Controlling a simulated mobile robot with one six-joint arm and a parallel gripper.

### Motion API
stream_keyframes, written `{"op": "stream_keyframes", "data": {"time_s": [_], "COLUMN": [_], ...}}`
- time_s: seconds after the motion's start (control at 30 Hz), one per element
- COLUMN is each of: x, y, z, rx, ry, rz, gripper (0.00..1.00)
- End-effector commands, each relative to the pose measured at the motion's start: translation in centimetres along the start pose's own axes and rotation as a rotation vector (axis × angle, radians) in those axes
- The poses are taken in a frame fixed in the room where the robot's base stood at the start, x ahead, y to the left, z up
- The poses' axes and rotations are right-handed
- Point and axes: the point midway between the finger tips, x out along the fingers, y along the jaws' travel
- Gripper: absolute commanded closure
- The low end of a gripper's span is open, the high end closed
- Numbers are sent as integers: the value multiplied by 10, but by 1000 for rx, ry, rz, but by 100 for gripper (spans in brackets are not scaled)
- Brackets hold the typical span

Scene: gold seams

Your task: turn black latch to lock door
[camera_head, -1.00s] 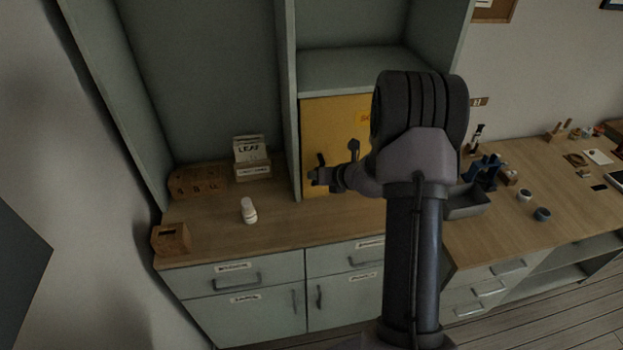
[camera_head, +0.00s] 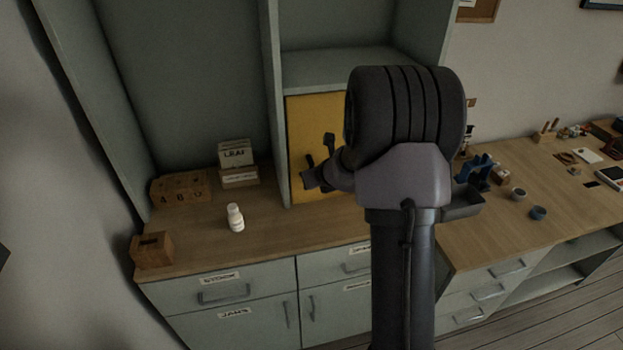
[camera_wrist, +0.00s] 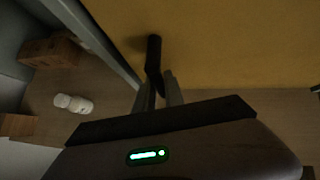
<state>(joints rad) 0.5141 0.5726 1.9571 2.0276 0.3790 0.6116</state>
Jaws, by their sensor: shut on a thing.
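The yellow door (camera_head: 305,118) is closed in the lower bay of the cabinet, partly hidden behind my arm in the head view. The black latch (camera_head: 310,160) is near the door's left edge. In the wrist view the latch (camera_wrist: 154,55) is a dark bar standing out against the yellow panel, its near end between my fingers. My gripper (camera_head: 308,180) is at the latch, and its two fingers (camera_wrist: 158,92) are shut on it in the wrist view. The exact angle of the latch is hard to tell.
A white bottle (camera_head: 235,217) stands on the wooden counter (camera_head: 275,225) left of the door. A wooden block (camera_head: 180,188), a LEAF card holder (camera_head: 237,160) and a slotted wooden box (camera_head: 152,250) are farther left. A grey upright (camera_head: 275,110) borders the door's left side.

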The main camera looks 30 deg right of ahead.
Motion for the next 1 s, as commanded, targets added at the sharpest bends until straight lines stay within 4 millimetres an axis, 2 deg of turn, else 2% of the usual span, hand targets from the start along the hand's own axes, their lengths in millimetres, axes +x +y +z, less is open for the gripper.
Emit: {"op": "stream_keyframes", "data": {"time_s": [0.13, 0.17, 0.27, 0.57, 0.67, 0.77, 1.0], "x": [0, 0, 0, -1, -8, -28, -104], "y": [0, 0, 0, 0, 0, -1, -1], "z": [0, 0, 0, 0, 1, 3, 5], "rx": [-2, -2, -1, 0, 0, -1, 0], "ry": [0, 0, 0, 0, 0, -2, -3], "rz": [-1, 0, 0, 0, 0, -1, -2], "gripper": [100, 85, 65, 65, 65, 65, 65]}}
